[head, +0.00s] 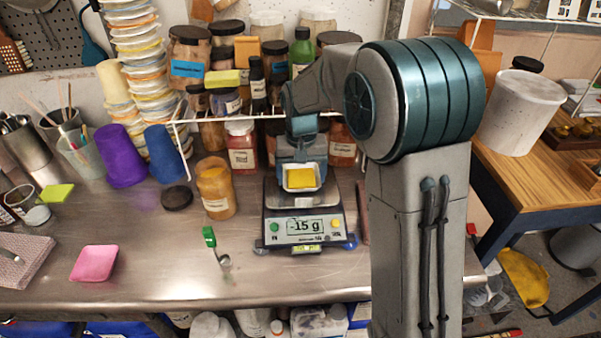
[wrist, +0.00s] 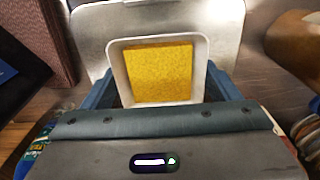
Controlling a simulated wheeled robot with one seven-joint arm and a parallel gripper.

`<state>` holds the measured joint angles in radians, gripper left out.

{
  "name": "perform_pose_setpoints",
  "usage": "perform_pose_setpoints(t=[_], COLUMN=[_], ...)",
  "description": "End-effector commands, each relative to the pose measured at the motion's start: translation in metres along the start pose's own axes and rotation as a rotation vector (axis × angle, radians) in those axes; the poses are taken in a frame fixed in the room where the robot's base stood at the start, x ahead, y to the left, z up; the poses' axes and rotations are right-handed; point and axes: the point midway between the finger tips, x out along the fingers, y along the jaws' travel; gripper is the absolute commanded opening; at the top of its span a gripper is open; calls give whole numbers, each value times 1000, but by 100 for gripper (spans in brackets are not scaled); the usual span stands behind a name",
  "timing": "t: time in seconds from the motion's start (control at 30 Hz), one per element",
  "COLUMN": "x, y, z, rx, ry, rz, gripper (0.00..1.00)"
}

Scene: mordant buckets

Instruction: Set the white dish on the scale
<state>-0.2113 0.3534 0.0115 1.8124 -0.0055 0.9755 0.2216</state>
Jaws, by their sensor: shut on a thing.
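The white dish (head: 301,188) is a small square dish with a yellow layer inside. In the wrist view the white dish (wrist: 116,72) sits between the blue fingers of my gripper (wrist: 158,92), which is shut on it. In the head view my gripper (head: 300,166) is over the scale (head: 304,226). The scale has a metal pan and a display reading -15 g. In the wrist view the scale's pan (wrist: 245,30) is behind and below the dish. I cannot tell whether the dish touches the pan.
An orange jar (head: 215,188) with its dark lid (head: 177,198) beside it stands left of the scale. A wire rack (head: 240,117) and several jars stand behind. A pink dish (head: 94,263) and a green-handled spoon (head: 209,237) lie on the metal table (head: 160,285), whose front is mostly clear.

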Motion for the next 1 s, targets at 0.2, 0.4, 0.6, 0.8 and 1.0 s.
perform_pose_setpoints(t=[0.2,0.4,0.6,0.8,1.0], x=[3,3,-6,-43,-86], y=[0,0,0,0,0], z=[0,0,0,-1,-1], rx=[0,0,0,0,0], ry=[0,0,2,5,5], rz=[0,0,0,-1,-1], gripper=[91,100,100,100,100])
